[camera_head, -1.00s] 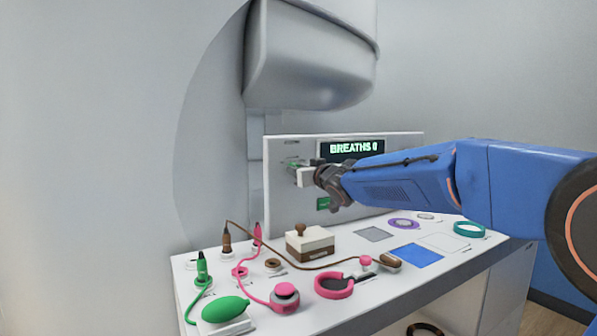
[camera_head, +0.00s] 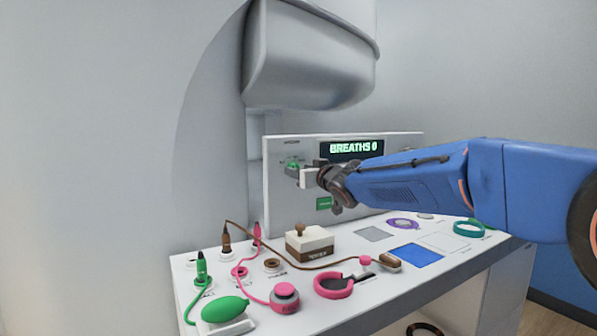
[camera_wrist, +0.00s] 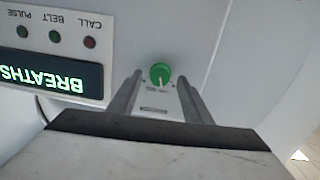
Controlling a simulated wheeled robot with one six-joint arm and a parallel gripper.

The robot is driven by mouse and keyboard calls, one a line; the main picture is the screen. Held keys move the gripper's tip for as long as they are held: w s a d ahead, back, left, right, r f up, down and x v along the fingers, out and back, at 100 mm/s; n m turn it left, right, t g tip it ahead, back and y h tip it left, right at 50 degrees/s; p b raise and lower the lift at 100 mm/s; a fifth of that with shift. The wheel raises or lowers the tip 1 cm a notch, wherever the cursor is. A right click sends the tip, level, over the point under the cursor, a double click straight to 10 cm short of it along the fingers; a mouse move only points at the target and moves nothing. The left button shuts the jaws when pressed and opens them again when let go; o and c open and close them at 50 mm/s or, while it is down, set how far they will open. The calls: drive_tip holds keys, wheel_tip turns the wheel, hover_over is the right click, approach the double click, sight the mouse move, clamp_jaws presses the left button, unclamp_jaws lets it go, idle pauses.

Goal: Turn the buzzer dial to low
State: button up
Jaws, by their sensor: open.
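The green buzzer dial (camera_head: 292,167) is on the left part of the upright white panel (camera_head: 285,215). In the wrist view the dial (camera_wrist: 160,73) is a round green knob with a pale pointer mark facing the bottom of the picture; its small label is too blurred to read. My gripper (camera_head: 302,175) is open and empty, just in front of the panel by the dial, and partly covers the dial's surroundings. In the wrist view the dial shows between my gripper's fingers (camera_wrist: 158,82), near their tips. I see no contact.
The white bench (camera_head: 350,245) holds a green bulb (camera_head: 225,309), pink ring (camera_head: 334,290), brown-and-white box (camera_head: 309,243) and plugs with cords. A large grey housing (camera_head: 310,60) hangs above.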

drive_tip(key=v, duration=1.5)
drive_tip(key=shift+s, duration=0.35)
drive_tip(key=shift+d, duration=0.1)
drive_tip(key=s+d+f+m+g+h, duration=0.1)
drive_tip(key=s+d+f+m+h, duration=0.15)
drive_tip(key=s+d+f, duration=0.4)
drive_tip(key=s+d+f+m+g+h, duration=0.1)
drive_tip(key=s+d+f+h, duration=0.25)
drive_tip(key=d, duration=0.55)
drive_tip(key=s+d+f+m+g+h, duration=0.1)
drive_tip(key=s+d+f+m+h, duration=0.2)
drive_tip(key=d+f, duration=0.4)
drive_tip(key=s+d+f+g, duration=0.2)
drive_tip(key=s+f, duration=0.6)
drive_tip(key=s, duration=0.4)
drive_tip(key=s+d+f+g, duration=0.2)
drive_tip(key=s+f+g, duration=0.3)
drive_tip(key=s+f, duration=0.3)
drive_tip(key=s, duration=0.4)
drive_tip(key=shift+s+d, duration=0.25)
